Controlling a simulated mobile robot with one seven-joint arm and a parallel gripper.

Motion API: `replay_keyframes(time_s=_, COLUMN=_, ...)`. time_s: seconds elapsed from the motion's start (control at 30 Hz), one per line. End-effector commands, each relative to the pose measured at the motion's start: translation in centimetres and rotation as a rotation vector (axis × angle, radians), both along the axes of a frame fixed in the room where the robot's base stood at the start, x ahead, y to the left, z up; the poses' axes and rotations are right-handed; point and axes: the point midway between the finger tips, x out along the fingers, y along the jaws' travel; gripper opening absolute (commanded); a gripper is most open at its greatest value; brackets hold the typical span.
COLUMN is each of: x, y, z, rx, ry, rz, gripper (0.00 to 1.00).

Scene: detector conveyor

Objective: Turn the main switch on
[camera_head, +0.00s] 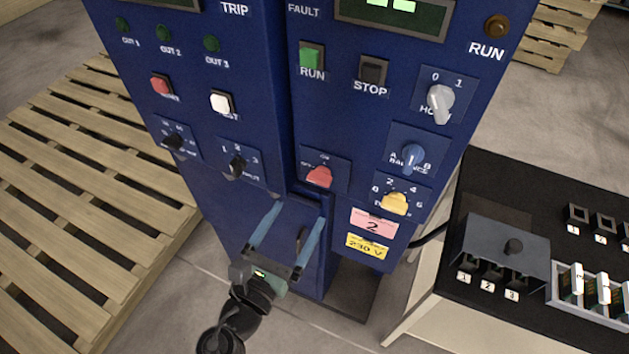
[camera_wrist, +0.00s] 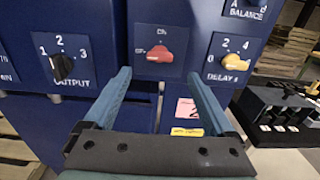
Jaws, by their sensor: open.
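The main switch is most likely the red knob (camera_head: 319,177) on the blue cabinet, on a plate with small ON and OFF lettering that is hard to read. In the wrist view the red knob (camera_wrist: 160,52) sits ahead, between and beyond my fingertips, its handle looking roughly level. My gripper (camera_head: 292,222) is open and empty, below the knob in the head view, with its two blue fingers pointing toward the cabinet. The fingertips (camera_wrist: 160,78) stand apart on either side of the knob in the wrist view and do not appear to touch it.
A yellow delay knob (camera_head: 395,203) and blue balance knob (camera_head: 412,157) lie right of the red knob. A black output knob (camera_head: 237,167) lies left. A black-topped table (camera_head: 480,195) with a grey box stands right. Wooden pallets (camera_head: 75,200) lie left.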

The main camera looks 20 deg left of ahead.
Motion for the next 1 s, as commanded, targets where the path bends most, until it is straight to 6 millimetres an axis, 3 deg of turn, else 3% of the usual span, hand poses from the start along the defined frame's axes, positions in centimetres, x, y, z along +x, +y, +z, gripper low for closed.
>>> replay_keyframes(time_s=0.2, x=4.7, y=-0.1, z=0.2, rx=0.003, ry=-0.001, rz=-0.003, gripper=0.9)
replay_keyframes(time_s=0.4, x=7.4, y=-0.2, z=0.1, rx=0.005, ry=-0.001, rz=-0.002, gripper=0.9)
replay_keyframes(time_s=0.83, x=8.4, y=-0.3, z=0.1, rx=0.004, ry=0.0, rz=-0.001, gripper=0.9)
replay_keyframes(time_s=1.0, x=8.3, y=-0.3, z=0.1, rx=0.004, ry=0.0, rz=-0.001, gripper=0.59)
